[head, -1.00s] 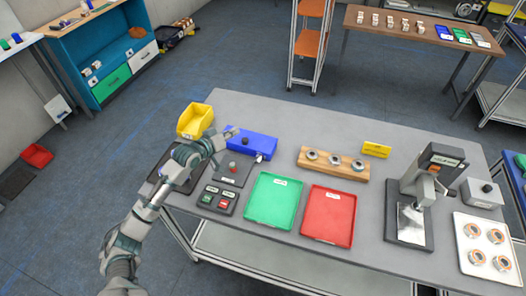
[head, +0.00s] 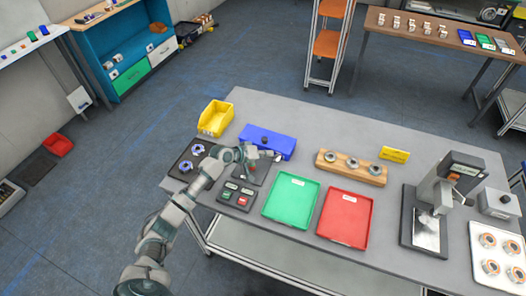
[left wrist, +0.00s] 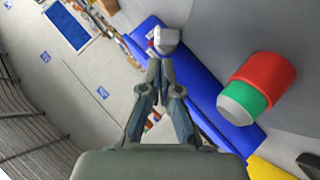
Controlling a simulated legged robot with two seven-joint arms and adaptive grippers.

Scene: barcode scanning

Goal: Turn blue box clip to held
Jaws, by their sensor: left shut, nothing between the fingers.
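The blue box (head: 268,138) stands on the grey table, behind the dark control panel. Its pale clip (head: 277,158) sits at the box's front right corner. In the left wrist view the blue box (left wrist: 205,85) runs diagonally, with the grey clip (left wrist: 167,40) at its upper end. My left gripper (head: 266,153) is in front of the box, close to the clip. In the wrist view its fingers (left wrist: 160,66) are shut, empty, and end just below the clip; I cannot tell whether they touch it. My right gripper is out of view.
A yellow bin (head: 215,118) stands left of the box. A green tray (head: 291,202) and a red tray (head: 345,218) lie to the right. A red-and-green stack light (left wrist: 258,84) shows beside the box in the wrist view. A wooden ring holder (head: 350,168) stands further right.

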